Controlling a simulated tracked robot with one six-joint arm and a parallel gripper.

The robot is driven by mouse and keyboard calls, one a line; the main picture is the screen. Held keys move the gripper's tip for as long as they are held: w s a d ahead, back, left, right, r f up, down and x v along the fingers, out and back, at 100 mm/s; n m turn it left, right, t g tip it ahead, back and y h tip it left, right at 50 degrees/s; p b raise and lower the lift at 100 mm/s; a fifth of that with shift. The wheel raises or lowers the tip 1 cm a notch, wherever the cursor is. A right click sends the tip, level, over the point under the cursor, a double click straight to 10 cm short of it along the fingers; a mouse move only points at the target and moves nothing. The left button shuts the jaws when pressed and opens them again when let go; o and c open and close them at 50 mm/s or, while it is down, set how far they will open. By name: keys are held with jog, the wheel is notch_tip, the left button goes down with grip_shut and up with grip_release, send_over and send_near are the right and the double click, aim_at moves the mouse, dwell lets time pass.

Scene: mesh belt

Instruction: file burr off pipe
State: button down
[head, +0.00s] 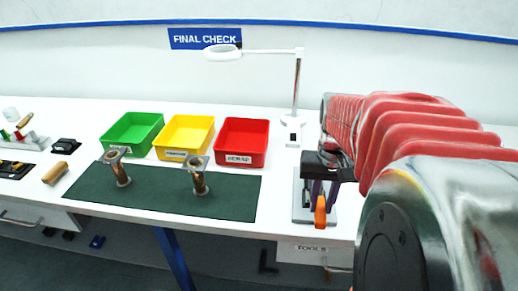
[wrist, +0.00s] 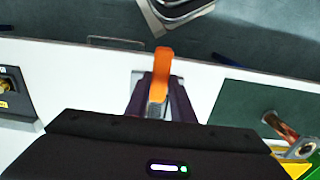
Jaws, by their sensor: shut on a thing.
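My gripper (head: 321,193) has dark purple fingers and is shut on an orange-handled tool, likely the file (head: 320,211). In the wrist view the orange handle (wrist: 162,62) sticks out past the fingertips (wrist: 160,100), with a grey part between them. The tool is at a small grey stand at the bench's front edge; I cannot tell whether they touch. Two brown metal pipes with square flanges on top, the left pipe (head: 122,175) and the right pipe (head: 199,182), stand on the dark green mat (head: 160,200), left of my gripper. No burr can be made out.
Green (head: 131,133), yellow (head: 184,137) and red (head: 242,143) bins stand behind the mat. A white magnifier lamp (head: 297,85) stands behind my gripper. A wooden-handled item (head: 55,173) and small tools lie at the left. A drawer labelled TOOLS (head: 313,251) is under the bench.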

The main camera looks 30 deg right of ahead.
aim_at(322, 219)
jog(key=shift+w+d, duration=0.5)
jog(key=shift+w, duration=0.25)
jog(key=shift+s+a, duration=0.5)
jog(key=shift+s, duration=0.25)
jog(key=shift+s+a, duration=0.5)
jog(key=shift+s, duration=0.25)
jog(key=shift+s+a, duration=0.5)
jog(key=shift+s, duration=0.2)
